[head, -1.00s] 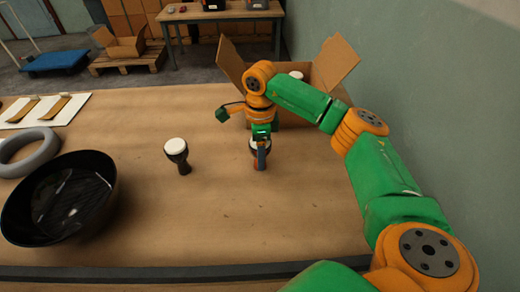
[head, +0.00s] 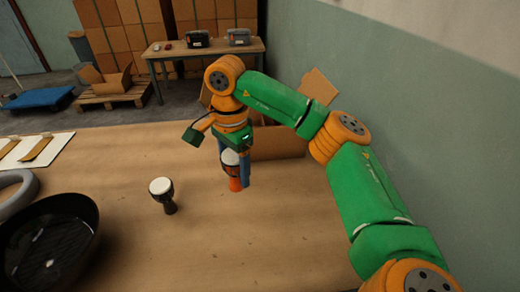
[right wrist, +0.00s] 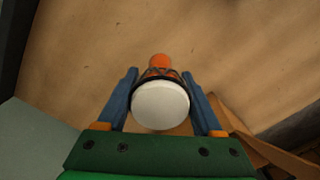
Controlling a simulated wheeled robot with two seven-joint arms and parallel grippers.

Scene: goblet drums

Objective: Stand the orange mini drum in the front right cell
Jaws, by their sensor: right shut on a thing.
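The orange mini drum (head: 235,183) has a white head and dark bands around its bowl. My right gripper (head: 239,168) is shut on it and holds it upright, white head up, apparently just above the table. In the right wrist view the drum (right wrist: 160,105) sits between the two blue fingers of the gripper (right wrist: 160,88). The cardboard box (head: 280,143) stands open behind the gripper, partly covered by my arm. Its cells, including the front right one, are hidden. My left gripper is not in view.
A dark drum with a white head (head: 163,196) stands to the left on the table (head: 200,245). A wall (head: 390,120) closes off the right side. The front middle of the table is clear.

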